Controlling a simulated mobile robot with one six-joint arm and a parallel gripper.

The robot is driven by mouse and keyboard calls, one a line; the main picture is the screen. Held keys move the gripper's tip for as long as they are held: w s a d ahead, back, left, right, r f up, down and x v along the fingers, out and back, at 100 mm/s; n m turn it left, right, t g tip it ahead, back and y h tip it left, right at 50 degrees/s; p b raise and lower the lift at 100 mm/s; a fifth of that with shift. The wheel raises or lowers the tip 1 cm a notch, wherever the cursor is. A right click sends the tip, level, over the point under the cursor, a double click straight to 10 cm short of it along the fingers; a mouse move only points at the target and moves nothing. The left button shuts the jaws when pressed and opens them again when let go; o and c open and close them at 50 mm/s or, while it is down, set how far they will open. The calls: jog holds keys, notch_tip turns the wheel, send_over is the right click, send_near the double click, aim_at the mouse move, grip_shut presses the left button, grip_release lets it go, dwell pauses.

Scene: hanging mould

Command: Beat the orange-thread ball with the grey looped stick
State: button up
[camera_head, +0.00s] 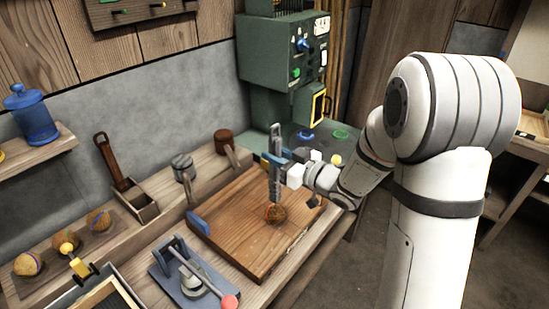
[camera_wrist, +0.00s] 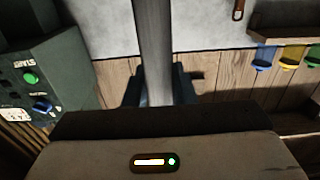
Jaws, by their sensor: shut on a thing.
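The ball with the orange thread (camera_head: 276,214) is brown and rests on the wooden board (camera_head: 232,226) in the head view. My gripper (camera_head: 271,161) is shut on the grey stick (camera_head: 275,185), which stands about upright above the board. The stick's lower end is just above or at the ball in the picture; I cannot tell whether they touch. The stick's loop cannot be made out. In the wrist view the stick (camera_wrist: 153,45) runs up from between my gripper's fingers (camera_wrist: 155,88). The ball is not visible there.
Other brown balls (camera_head: 99,219) sit on the bench at the left, near a yellow-headed tool (camera_head: 68,248). A blue-based press (camera_head: 190,278) with a red knob stands in front of the board. A green machine (camera_head: 283,55) stands behind. Small mallets (camera_head: 183,166) line the back.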

jog(key=shift+r, duration=0.65)
jog(key=shift+f, duration=0.25)
notch_tip(320, 180, down, 4)
jog(key=b, duration=0.4)
jog(key=shift+f, duration=0.25)
notch_tip(320, 180, up, 5)
jog(key=p, duration=0.3)
grip_shut()
jog(key=shift+f, duration=0.2)
